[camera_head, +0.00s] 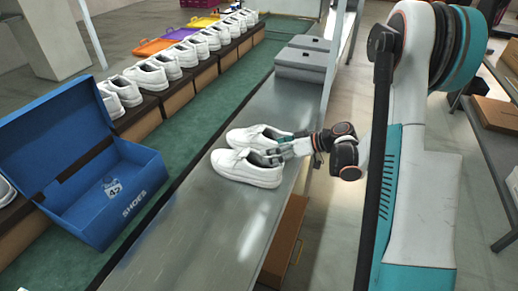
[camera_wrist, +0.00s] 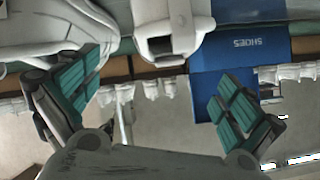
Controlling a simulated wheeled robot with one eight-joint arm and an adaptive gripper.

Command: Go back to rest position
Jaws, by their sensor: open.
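My gripper (camera_head: 283,152) is at the right side of a pair of white shoes on the grey metal table (camera_head: 175,251). The near shoe (camera_head: 243,172) and the far shoe (camera_head: 254,135) stand upright side by side. In the wrist view my gripper (camera_wrist: 155,97) is open, its two teal-padded fingers spread wide with nothing held between them. One white shoe (camera_wrist: 170,30) shows at the top, beyond the gap between the fingers, and another (camera_wrist: 45,25) at top left. Whether a finger touches a shoe in the head view I cannot tell.
Grey boxes (camera_head: 303,62) sit at the table's far end. A shelf with cartons (camera_head: 496,113) is at right.

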